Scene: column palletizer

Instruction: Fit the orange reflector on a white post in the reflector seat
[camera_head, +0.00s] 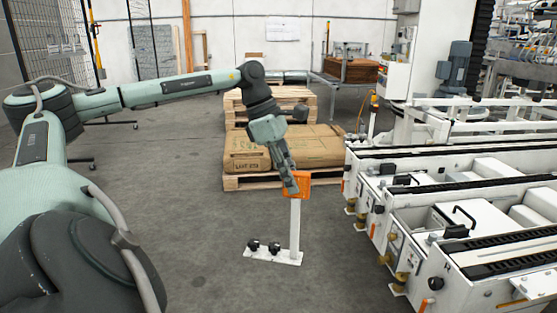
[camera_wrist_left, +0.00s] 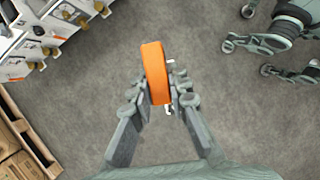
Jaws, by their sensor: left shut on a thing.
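The orange reflector (camera_head: 302,184) shows at the top of the white post (camera_head: 295,232). My left gripper (camera_head: 292,188) reaches down from above and is shut on the reflector at its left side. In the left wrist view the orange reflector (camera_wrist_left: 155,70) stands edge-on between the two fingers of my left gripper (camera_wrist_left: 158,92). The post rises upright from a flat white foot plate (camera_head: 286,259). The reflector seat is hidden behind the reflector and fingers, so I cannot tell whether the reflector sits in it.
Black knobs (camera_head: 263,247) stand on the foot plate. A white conveyor machine (camera_head: 420,205) fills the right side. Pallets with brown sacks (camera_head: 285,149) lie behind the post. The grey floor (camera_head: 185,190) left of the post is clear.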

